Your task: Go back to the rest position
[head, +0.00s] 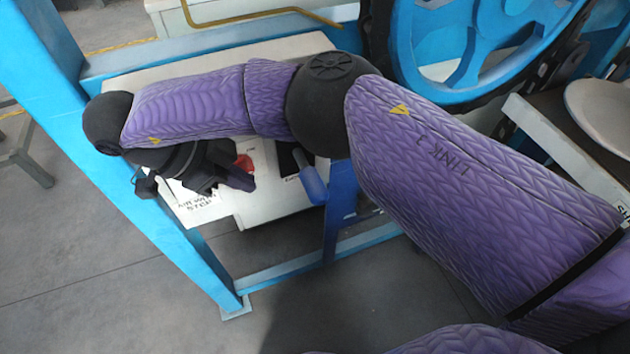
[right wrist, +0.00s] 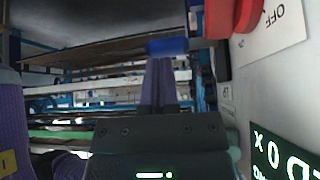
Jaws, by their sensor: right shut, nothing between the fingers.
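My right arm reaches across the head view from the right, in purple padded covers with black joints. My right gripper (head: 240,178) is at its far end, low beside a white panel (head: 270,205). In the right wrist view the two purple fingers of my right gripper (right wrist: 158,68) lie together, shut and empty. A blue handle (right wrist: 167,46) shows just beyond the fingertips; I cannot tell whether they touch it. The blue handle also shows in the head view (head: 312,185), right of the gripper. My left gripper is not in view.
A red knob (right wrist: 240,15) sits by an OFF label (right wrist: 275,18) on the panel, close to the gripper. A blue frame post (head: 60,90) stands at left. A large blue wheel (head: 470,75) is behind my arm. A pale plate (head: 605,115) lies at right.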

